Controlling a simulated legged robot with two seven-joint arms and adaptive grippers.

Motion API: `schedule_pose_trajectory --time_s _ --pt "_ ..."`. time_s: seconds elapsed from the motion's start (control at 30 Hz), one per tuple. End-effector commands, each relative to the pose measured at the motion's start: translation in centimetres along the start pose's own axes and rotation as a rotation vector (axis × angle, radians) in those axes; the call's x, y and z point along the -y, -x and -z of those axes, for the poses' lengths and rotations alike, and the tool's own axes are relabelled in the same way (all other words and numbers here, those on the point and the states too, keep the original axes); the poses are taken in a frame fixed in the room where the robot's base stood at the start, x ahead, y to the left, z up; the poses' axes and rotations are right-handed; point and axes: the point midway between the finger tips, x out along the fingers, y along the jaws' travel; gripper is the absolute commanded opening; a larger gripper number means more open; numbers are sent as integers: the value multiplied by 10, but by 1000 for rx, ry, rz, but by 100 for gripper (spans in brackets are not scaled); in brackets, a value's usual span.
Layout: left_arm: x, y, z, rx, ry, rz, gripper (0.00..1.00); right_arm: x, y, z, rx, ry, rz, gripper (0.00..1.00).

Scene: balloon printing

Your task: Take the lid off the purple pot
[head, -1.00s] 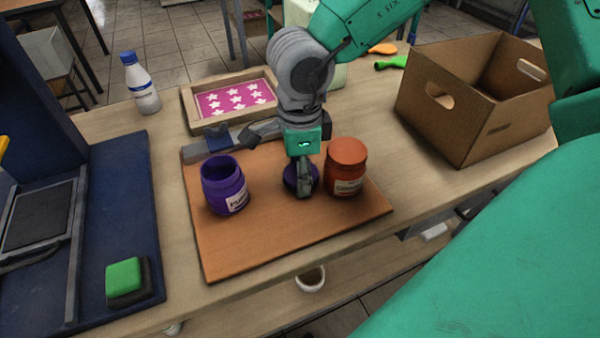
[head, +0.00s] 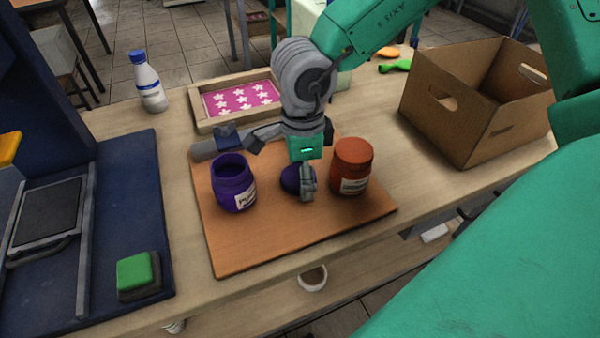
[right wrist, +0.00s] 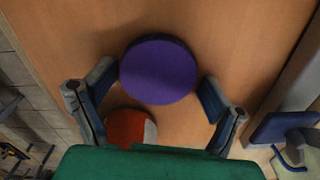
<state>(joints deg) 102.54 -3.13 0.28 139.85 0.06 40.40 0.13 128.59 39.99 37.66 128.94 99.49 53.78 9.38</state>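The purple pot (head: 233,183) stands upright on the brown board with its mouth uncovered. Its round purple lid (head: 291,180) lies flat on the board between the purple pot and a red-orange pot (head: 351,167). My right gripper (head: 307,190) is just above the lid and hides part of it. In the right wrist view the lid (right wrist: 158,70) is between the spread fingers of the right gripper (right wrist: 160,78), with a small gap visible at the right finger. The red-orange pot (right wrist: 128,127) shows partly below the lid there. My left gripper is not in view.
The brown board (head: 250,248) has free room at its front. A framed star print (head: 240,98) lies behind it, a white bottle (head: 149,85) at back left, and a cardboard box (head: 440,125) at right. A green-topped block (head: 137,275) sits on the blue mat (head: 125,190).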

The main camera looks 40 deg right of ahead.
Motion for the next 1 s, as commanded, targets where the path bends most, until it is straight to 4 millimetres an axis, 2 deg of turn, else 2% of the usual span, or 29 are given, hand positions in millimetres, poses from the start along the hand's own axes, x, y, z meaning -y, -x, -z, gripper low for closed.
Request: schedule_pose_trajectory --time_s 0.17,0.5,0.63,0.8,1.0 --pt "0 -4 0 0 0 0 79 -1 9 1 -2 -1 -3 76" --pt "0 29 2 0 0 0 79 -1 88 -1 3 0 1 76" --pt "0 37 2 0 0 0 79 -1 110 -1 3 -1 0 76" --pt "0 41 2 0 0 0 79 -1 127 -1 3 -1 -1 76" --pt "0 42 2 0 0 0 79 -1 130 -1 3 0 -2 76"
